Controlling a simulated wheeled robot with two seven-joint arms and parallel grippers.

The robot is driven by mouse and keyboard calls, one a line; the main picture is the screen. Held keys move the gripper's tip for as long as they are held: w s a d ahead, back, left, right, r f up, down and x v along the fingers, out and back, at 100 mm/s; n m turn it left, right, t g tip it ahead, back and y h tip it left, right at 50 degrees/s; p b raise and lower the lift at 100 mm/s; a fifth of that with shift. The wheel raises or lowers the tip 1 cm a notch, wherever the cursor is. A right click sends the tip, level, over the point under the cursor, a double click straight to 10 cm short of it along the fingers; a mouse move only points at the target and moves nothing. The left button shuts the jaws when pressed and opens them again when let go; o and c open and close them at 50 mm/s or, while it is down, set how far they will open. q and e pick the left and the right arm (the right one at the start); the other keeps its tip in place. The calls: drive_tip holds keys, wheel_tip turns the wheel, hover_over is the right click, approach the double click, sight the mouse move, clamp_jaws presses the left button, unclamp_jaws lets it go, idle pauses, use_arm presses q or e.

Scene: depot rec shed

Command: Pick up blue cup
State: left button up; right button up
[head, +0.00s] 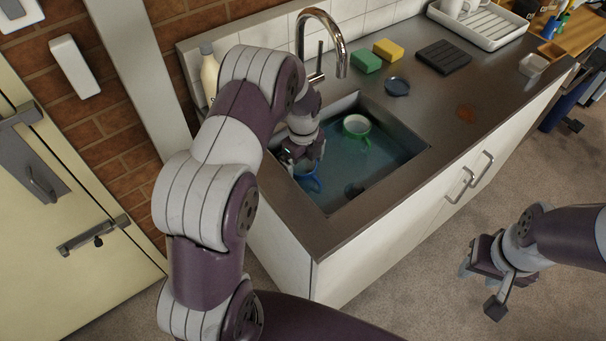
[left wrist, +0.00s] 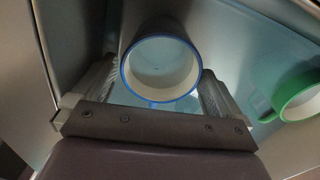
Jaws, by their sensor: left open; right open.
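The blue cup (head: 309,181) is in the sink, mostly hidden behind my left gripper in the head view. In the left wrist view the cup (left wrist: 160,70) shows its blue rim and white inside, with its handle toward the gripper base. My left gripper (head: 302,157) reaches down into the sink. Its open fingers (left wrist: 157,90) are on either side of the cup; I cannot tell whether they touch it. My right gripper (head: 483,285) is open and empty, out over the floor to the right of the counter.
A green cup (head: 356,127) is in the sink (head: 405,157) to the right of the blue cup. The faucet (head: 327,45) arches over the sink's back edge. Sponges (head: 388,49), a dark round dish (head: 396,86) and a drying rack (head: 480,25) are on the counter.

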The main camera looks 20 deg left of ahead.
sight(303, 170)
use_arm(q)
wheel_tip(303, 170, down, 3)
drive_tip(key=shift+f, duration=0.1)
drive_tip(key=c, duration=1.1)
drive_tip(key=shift+o, duration=0.2)
drive_tip(key=shift+r, duration=0.2)
